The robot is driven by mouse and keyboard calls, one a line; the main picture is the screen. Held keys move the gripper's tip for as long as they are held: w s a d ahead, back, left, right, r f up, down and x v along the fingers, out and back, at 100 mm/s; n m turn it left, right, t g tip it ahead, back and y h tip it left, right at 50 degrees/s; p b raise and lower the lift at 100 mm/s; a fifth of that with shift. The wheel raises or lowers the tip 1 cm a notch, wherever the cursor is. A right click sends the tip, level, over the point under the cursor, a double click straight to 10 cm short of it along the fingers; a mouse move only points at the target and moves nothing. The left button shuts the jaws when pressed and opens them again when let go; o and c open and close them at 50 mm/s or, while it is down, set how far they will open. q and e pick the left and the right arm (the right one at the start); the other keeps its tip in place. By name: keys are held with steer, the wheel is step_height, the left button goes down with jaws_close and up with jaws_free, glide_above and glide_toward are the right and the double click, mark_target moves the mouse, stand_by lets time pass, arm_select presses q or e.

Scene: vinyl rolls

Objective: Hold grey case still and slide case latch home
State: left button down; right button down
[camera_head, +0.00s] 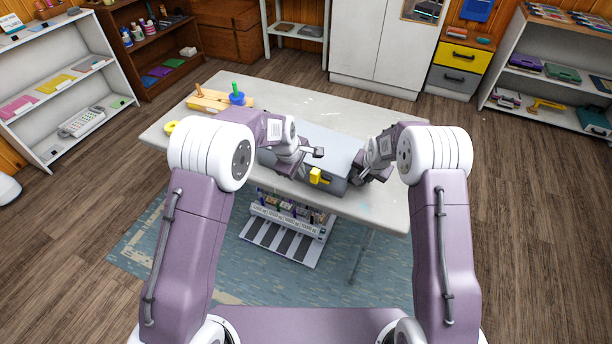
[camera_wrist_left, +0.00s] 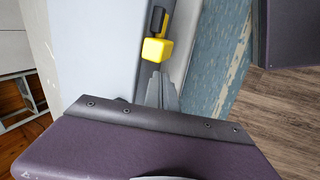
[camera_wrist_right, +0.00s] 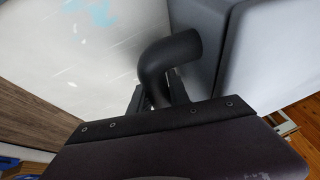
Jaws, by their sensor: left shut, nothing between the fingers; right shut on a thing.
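The grey case (camera_head: 328,146) lies on the table and also shows in the left wrist view (camera_wrist_left: 95,50) and right wrist view (camera_wrist_right: 265,65). A yellow case latch (camera_head: 317,176) sits on its front side; in the left wrist view the latch (camera_wrist_left: 156,49) has a dark piece beside it. My left gripper (camera_head: 319,152) is shut and empty; its fingertips (camera_wrist_left: 160,78) are close by the latch, and contact is unclear. My right gripper (camera_wrist_right: 158,92) is shut on the case's black curved handle (camera_wrist_right: 168,58) at the right end. In the head view, my arms hide parts of the case.
The pale table (camera_head: 355,107) has free room behind the case. A wooden pegged block (camera_head: 207,101), a blue cup-like piece (camera_head: 237,99) and a yellow ring (camera_head: 171,127) are at its left. A white rack (camera_head: 283,238) stands below the front edge.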

steer(key=shift+s+f, duration=0.3)
steer(key=shift+f, duration=0.05)
arm_select(q)
steer(key=v, duration=0.6)
arm_select(e)
steer(key=c, duration=1.2)
jaws_free()
steer(key=shift+o, duration=0.3)
arm_select(q)
steer(key=shift+a+f, duration=0.1)
arm_select(e)
steer(key=shift+w+r, duration=0.1)
steer(key=shift+w+r, duration=0.1)
steer(key=shift+w, duration=0.1)
